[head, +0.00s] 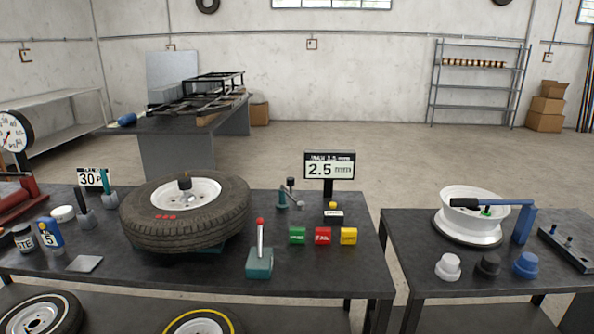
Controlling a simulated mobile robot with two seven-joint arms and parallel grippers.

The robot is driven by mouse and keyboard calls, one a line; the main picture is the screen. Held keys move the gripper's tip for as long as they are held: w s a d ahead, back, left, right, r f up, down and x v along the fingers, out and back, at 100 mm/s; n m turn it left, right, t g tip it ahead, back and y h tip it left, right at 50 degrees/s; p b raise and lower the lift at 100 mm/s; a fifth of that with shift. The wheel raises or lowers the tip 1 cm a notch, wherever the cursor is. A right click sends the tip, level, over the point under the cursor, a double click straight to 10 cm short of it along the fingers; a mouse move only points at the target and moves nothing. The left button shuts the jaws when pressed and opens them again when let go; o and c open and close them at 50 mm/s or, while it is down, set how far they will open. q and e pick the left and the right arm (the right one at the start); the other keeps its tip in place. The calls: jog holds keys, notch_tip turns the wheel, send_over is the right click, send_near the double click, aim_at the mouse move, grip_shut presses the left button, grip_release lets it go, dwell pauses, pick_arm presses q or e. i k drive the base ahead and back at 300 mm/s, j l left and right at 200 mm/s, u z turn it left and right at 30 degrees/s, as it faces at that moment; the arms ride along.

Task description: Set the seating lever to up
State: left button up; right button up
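A lever with a red knob (260,236) stands near upright on a teal base box (259,264) at the front of the near table, right of the tyre. A smaller lever with a dark knob (290,186) sits on a teal mount (283,200) behind it. On the right table, a blue bracket (525,222) carries a roughly level arm with a black grip (464,203) over a white rim (471,220). No label shows which one is the seating lever. Neither of my grippers is in view.
A tyre on a white rim (187,213) fills the middle of the near table (190,285). A display reading 2.5 (329,168) stands behind. A gap separates the two tables.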

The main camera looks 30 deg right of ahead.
aim_at(454, 202)
jog(key=z, duration=1.5)
jog(key=i+l+z, duration=0.15)
jog(key=z, duration=0.25)
jog(key=i+l+z, duration=0.1)
jog(key=i+z, duration=0.3)
jog(key=k, duration=0.1)
